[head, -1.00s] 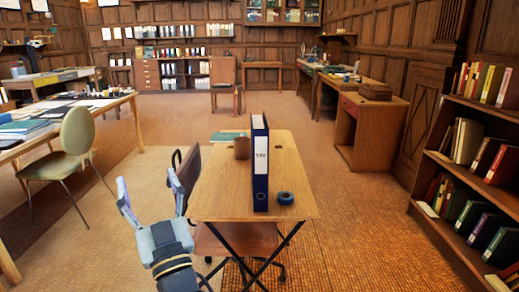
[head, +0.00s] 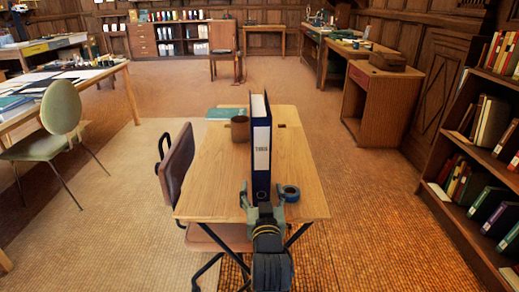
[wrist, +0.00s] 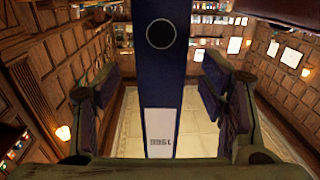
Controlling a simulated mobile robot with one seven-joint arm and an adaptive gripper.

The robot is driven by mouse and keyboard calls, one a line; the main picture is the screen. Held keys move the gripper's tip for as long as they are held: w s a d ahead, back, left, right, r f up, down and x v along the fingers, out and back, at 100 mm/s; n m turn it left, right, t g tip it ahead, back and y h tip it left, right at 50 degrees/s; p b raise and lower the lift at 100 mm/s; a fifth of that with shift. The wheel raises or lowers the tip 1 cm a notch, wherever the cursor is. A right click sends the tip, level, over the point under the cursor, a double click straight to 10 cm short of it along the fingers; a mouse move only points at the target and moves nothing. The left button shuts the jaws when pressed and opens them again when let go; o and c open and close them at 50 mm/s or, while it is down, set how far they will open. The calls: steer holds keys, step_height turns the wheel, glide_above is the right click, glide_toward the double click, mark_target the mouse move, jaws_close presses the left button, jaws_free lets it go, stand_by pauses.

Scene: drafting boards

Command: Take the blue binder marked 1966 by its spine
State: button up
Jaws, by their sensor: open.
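The blue binder (head: 262,122) stands upright on the wooden desk, its spine with a white label facing me. The label's number is too small to read surely in the head view. In the wrist view the binder's spine (wrist: 161,78) fills the middle, with a round dark hole and the label upside down, looking like 1966. My gripper (head: 262,194) is open in front of the lower spine. In the wrist view its two fingers (wrist: 160,85) stand on either side of the spine, with a gap on each side.
The wooden desk (head: 212,182) bears a blue tape roll (head: 290,193) close to my right finger. A dark chair (head: 176,165) is at the desk's left. A bookshelf (head: 470,195) stands at the right.

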mark_target(261, 177)
steer(key=w, duration=0.2)
steer(key=w+p, duration=0.1)
steer(key=w, duration=0.2)
steer(key=shift+w+a+r+p, duration=0.2)
steer(key=shift+w+p, duration=0.1)
steer(key=shift+w, duration=0.05)
steer(key=shift+c, duration=0.2)
jaws_close()
steer(key=shift+r, duration=0.15)
stand_by(0.5)
